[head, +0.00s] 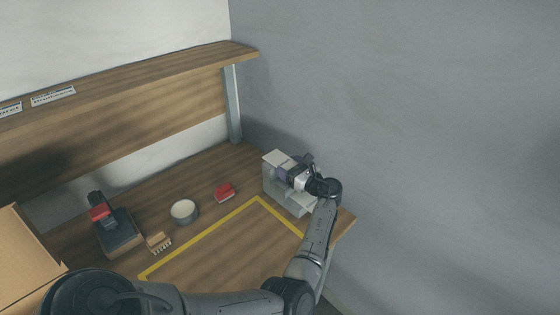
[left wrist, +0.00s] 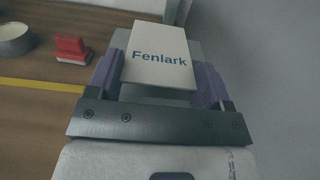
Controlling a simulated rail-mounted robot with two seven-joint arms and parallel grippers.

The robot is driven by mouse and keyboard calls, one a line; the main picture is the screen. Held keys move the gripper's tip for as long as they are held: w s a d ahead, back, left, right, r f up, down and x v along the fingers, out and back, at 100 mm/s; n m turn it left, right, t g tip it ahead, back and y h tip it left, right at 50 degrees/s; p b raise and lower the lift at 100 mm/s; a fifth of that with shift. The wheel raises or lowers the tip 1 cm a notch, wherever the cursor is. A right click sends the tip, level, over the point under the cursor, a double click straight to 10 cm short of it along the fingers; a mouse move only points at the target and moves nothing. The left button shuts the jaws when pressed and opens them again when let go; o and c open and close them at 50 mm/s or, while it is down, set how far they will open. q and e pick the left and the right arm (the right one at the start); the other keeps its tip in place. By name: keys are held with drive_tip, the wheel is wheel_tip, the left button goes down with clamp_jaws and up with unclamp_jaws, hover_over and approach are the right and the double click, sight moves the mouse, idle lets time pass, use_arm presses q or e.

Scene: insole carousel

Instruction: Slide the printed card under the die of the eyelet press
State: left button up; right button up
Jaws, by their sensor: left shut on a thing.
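The printed card (left wrist: 158,55), white with "Fenlark" in blue letters, shows in the left wrist view between the purple fingers of my left gripper (left wrist: 157,76), which is shut on it. My right gripper is not in view.
Yellow tape (head: 205,236) marks a clear bench area. A shelf (head: 120,85) overhangs the back; a grey wall (head: 420,130) is right.

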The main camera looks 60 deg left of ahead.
use_arm(q)
drive_tip(key=shift+c, duration=1)
